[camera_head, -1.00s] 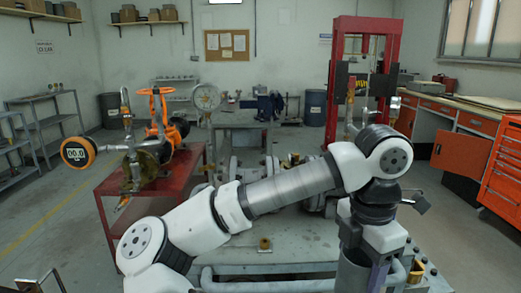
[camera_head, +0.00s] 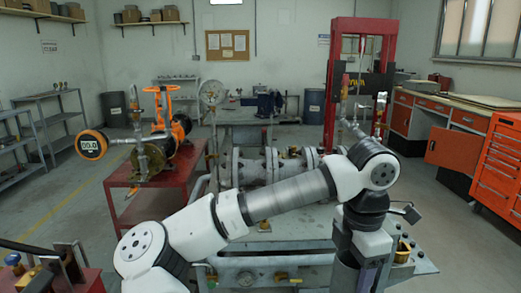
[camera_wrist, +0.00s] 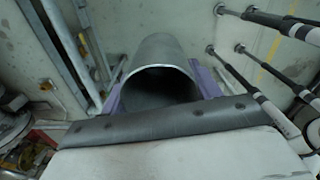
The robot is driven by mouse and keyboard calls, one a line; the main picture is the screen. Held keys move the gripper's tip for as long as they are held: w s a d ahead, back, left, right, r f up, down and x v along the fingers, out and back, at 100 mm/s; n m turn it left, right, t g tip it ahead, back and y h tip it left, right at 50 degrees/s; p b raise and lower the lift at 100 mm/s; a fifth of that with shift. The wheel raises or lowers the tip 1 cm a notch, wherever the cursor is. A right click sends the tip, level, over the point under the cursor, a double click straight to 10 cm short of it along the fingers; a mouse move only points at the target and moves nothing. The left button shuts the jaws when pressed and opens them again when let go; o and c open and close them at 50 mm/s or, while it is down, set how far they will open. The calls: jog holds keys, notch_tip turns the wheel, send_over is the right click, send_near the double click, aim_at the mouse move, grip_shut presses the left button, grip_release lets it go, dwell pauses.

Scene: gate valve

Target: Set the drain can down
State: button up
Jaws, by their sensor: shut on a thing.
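The drain can is a grey metal cylinder with an open round mouth. It shows in the wrist view (camera_wrist: 162,58) between the two purple fingers of my gripper (camera_wrist: 160,88), which is shut on it. In the head view, the can (camera_head: 350,274) hangs below my wrist at the lower right, with a purple finger of my gripper (camera_head: 371,276) against its side. The can's lower end is out of the head view, so I cannot tell whether it touches anything.
A grey bench with flanged pipework (camera_head: 268,165) stands ahead. A red table with an orange-handled valve (camera_head: 160,130) is at left. A red press frame (camera_head: 335,90) stands behind, and orange drawers (camera_head: 500,165) are at right. Floor at left is clear (camera_head: 60,205).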

jog(key=w+a+f+m, duration=0.3)
jog(key=w+f+m, duration=0.1)
jog(key=f, duration=0.5)
jog(key=w+a+f+m, duration=0.2)
jog(key=w+f+m, duration=0.15)
jog(key=f, duration=0.55)
jog(key=w+a+f+m, duration=0.3)
jog(key=w+f, duration=0.1)
jog(key=f, duration=0.5)
jog(key=s+a+f+m, duration=0.2)
jog(key=a+f+m, duration=0.1)
jog(key=f, duration=0.5)
jog(key=s+a+f+m, duration=0.2)
jog(key=a+f+m, duration=0.1)
jog(key=f, duration=0.5)
jog(key=s+a+f+m, duration=0.2)
jog(key=a+f+m, duration=0.15)
jog(key=f, duration=0.45)
jog(key=w+r, duration=0.4)
jog(key=shift+w+d+r, duration=0.25)
jog(key=shift+r, duration=0.15)
